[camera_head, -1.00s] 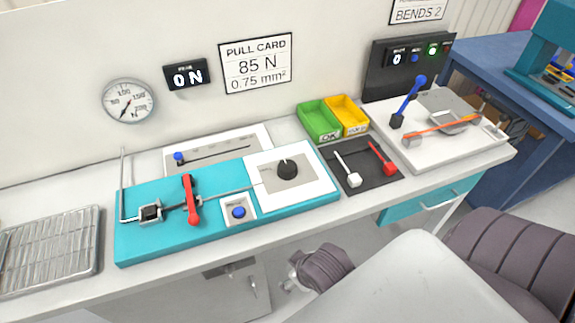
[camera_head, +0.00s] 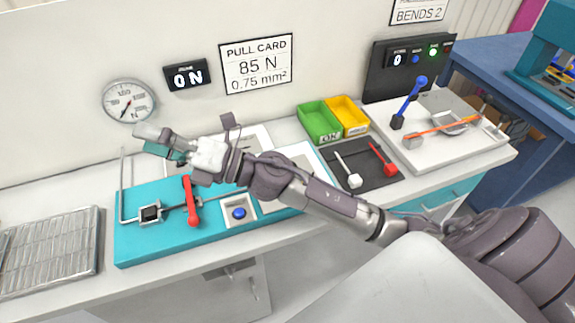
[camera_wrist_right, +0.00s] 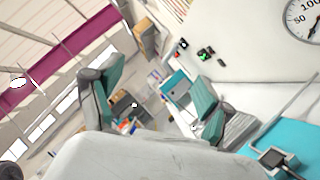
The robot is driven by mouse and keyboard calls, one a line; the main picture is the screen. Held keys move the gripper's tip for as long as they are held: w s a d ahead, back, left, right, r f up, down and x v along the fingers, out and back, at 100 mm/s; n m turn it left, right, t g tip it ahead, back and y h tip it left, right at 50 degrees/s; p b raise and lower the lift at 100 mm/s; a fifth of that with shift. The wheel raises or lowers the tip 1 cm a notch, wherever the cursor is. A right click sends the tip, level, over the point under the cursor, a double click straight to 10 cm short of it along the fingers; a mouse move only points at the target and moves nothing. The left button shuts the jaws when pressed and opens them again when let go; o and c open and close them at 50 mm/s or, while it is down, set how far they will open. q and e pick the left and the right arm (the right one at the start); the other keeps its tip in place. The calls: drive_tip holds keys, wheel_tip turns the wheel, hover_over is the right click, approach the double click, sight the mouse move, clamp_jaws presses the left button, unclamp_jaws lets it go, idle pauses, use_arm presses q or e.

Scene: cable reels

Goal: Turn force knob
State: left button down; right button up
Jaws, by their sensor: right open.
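The force knob is hidden behind my right arm. Part of its white panel (camera_head: 318,158) shows on the right end of the teal fixture (camera_head: 140,246). My right gripper (camera_head: 157,143) is open and empty, above the left part of the fixture and in front of the wall, left of the hidden knob. In the right wrist view its two teal-padded fingers (camera_wrist_right: 158,100) stand wide apart with nothing between them. The fixture's edge (camera_wrist_right: 296,140) shows there at lower right. The red lever (camera_head: 191,200) and blue button (camera_head: 239,213) stand on the fixture. My left gripper is not in view.
A dial gauge (camera_head: 128,101), a "0 N" display (camera_head: 187,76) and an "85 N" pull card (camera_head: 257,63) are on the wall. Green (camera_head: 320,122) and yellow (camera_head: 349,115) bins stand right of the fixture. A dark mat (camera_head: 368,178) holds white and red-handled tools. A metal tray (camera_head: 52,250) lies left.

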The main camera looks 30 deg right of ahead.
wheel_tip(320, 180, down, 10)
drive_tip(key=s+d+r+n+g+h, duration=0.1)
drive_tip(key=n+g+h, duration=0.4)
drive_tip(key=n+g, duration=0.9)
drive_tip(key=w+d+f+n+h, duration=0.15)
drive_tip(key=d+h, duration=0.45)
drive_tip(key=d, duration=0.8)
drive_tip(key=w+d+f+n+h, duration=0.15)
drive_tip(key=d+h, duration=0.45)
drive_tip(key=d, duration=0.7)
drive_tip(key=shift+n, duration=0.3)
drive_tip(key=f+p, duration=0.1)
drive_tip(key=f, duration=0.3)
drive_tip(key=f+p, duration=0.1)
drive_tip(key=f, duration=0.3)
drive_tip(key=f+p, duration=0.1)
drive_tip(key=f, duration=0.4)
drive_tip(key=shift+s, duration=0.4)
drive_tip(key=c, duration=1.2)
drive_tip(key=shift+o, duration=0.2)
